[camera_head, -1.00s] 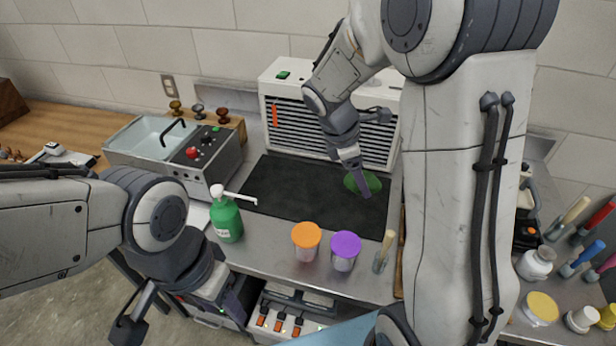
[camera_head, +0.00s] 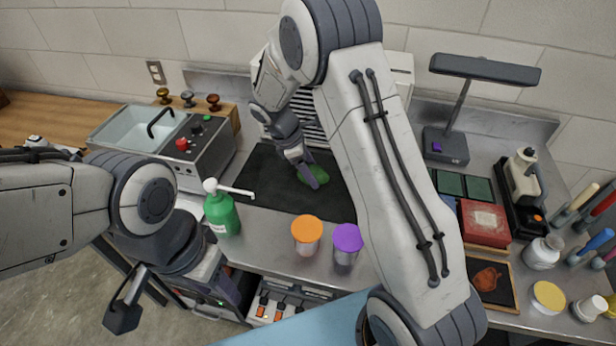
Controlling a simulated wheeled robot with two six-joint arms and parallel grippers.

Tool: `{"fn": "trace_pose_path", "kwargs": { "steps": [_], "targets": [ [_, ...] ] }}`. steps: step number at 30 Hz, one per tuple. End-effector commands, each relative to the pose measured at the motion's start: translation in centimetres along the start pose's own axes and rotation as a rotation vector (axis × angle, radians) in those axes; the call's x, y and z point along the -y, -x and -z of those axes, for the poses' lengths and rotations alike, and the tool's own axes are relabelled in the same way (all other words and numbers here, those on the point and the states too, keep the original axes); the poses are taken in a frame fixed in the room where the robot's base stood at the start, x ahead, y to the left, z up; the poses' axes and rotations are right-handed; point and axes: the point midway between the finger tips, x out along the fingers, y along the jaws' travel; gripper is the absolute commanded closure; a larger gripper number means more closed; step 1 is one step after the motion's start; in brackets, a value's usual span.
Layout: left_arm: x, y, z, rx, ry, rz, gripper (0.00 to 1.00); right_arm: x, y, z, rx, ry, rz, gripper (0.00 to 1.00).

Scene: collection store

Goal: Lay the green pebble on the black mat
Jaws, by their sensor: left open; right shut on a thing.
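The green pebble (camera_head: 317,175) is a rounded, dark green lump in the grip of my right gripper (camera_head: 314,178), over the right part of the black mat (camera_head: 265,185). One finger hides part of it. I cannot tell whether the pebble touches the mat. The black mat lies flat on the steel counter, with its right part hidden behind my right arm. My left gripper (camera_head: 128,302) is low at the left, in front of the counter, open and empty, apart from the pebble and mat.
A green pump bottle (camera_head: 222,214), an orange-lidded jar (camera_head: 306,238) and a purple-lidded jar (camera_head: 346,248) stand along the mat's front. A sink unit (camera_head: 150,140) is left of it and a vented white box (camera_head: 305,108) behind. A lamp (camera_head: 447,144) and red box (camera_head: 484,222) stand right.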

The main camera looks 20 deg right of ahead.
Motion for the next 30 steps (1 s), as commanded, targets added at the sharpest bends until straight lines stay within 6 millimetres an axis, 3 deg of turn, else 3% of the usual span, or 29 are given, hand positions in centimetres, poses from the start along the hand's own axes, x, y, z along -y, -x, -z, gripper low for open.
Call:
{"fn": "trace_pose_path", "kwargs": {
  "steps": [5, 12, 24, 25, 26, 27, 30],
  "targets": [
    [0.0, 0.5, 0.0, 0.0, 0.0, 0.0, 0.5, -0.3, -0.6, 1.1, 0.002, 0.003, 0.001, 1.0],
    [-0.1, 1.3, 0.1, 0.0, 0.0, 0.0, 0.5, -0.2, -3.5, 2.3, 0.001, 0.003, 0.0, 1.0],
    [-0.1, 0.9, 0.1, 0.0, 0.0, 0.0, 0.5, -0.2, -4.2, 2.5, 0.0, 0.002, -0.002, 1.0],
    [-0.1, 1.0, 0.1, 0.0, 0.0, 0.0, 0.5, -0.1, -4.2, 2.5, 0.0, 0.002, -0.001, 0.15],
    [-0.1, 1.0, 0.1, 0.0, 0.0, 0.0, 0.5, -0.1, -4.1, 2.5, 0.0, 0.002, -0.001, 0.04],
    [-0.1, 1.0, 0.1, 0.0, 0.0, 0.0, 0.5, -0.1, -4.1, 2.5, 0.0, 0.002, -0.001, 0.0],
    [-0.1, 1.0, 0.1, 0.0, 0.0, 0.0, 0.5, -0.1, -4.1, 2.5, 0.0, 0.002, -0.001, 0.0]
  ]
}}
